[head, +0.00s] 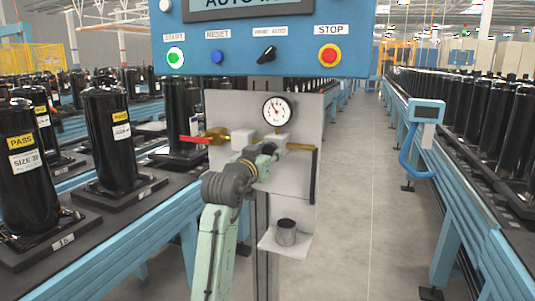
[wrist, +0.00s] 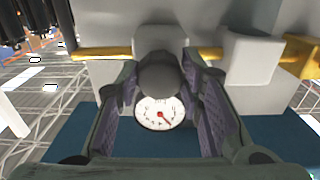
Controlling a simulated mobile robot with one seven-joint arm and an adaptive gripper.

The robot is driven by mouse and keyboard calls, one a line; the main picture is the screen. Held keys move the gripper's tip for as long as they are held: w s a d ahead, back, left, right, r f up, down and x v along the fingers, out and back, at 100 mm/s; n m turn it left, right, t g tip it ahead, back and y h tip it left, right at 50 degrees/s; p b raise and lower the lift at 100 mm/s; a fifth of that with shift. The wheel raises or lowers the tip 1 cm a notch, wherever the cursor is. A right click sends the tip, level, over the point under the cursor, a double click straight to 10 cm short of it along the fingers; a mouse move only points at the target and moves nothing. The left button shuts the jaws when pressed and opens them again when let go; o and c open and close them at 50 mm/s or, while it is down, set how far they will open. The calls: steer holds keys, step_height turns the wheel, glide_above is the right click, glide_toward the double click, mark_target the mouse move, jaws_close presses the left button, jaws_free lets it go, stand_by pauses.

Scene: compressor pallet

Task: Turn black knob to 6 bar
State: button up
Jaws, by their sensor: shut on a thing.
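The black knob (wrist: 160,75) sits between the two fingers of my gripper (wrist: 162,84) in the wrist view, with purple pads at its sides. In the head view the knob (head: 268,149) shows at the tip of my gripper (head: 263,157), below the gauge and partly hidden by it. My gripper is shut on the knob. The round white pressure gauge (head: 277,111) is on the grey panel above the knob. It also shows in the wrist view (wrist: 158,115), with a red needle pointing to the lower right there. Its numbers are too small to read.
A red lever (head: 194,140) on a brass valve is left of the knob. A blue control box (head: 300,64) hangs above. A small shelf with a dark cup (head: 286,231) is below right. Conveyors with black compressors flank both sides; the right aisle floor (head: 370,210) is clear.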

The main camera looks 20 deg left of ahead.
steer(key=m+b, duration=0.2)
steer(key=m, duration=0.1)
steer(key=shift+f+m+b, duration=0.15)
steer(key=shift+m+b, duration=0.25)
steer(key=m+b, duration=0.2)
steer(key=m, duration=0.3)
steer(key=shift+a+m+b, duration=0.1)
steer(key=shift+m+b, duration=0.2)
steer(key=shift+b, duration=0.05)
steer(key=m+b, duration=0.1)
steer(key=m, duration=0.3)
steer(key=shift+b, duration=0.35)
steer(key=m, duration=0.3)
steer(key=m+b, duration=0.1)
steer(key=m, duration=0.1)
steer(key=shift+r, duration=0.25)
steer(key=shift+m, duration=0.5)
steer(key=o, duration=1.2)
steer(key=shift+c, duration=0.2)
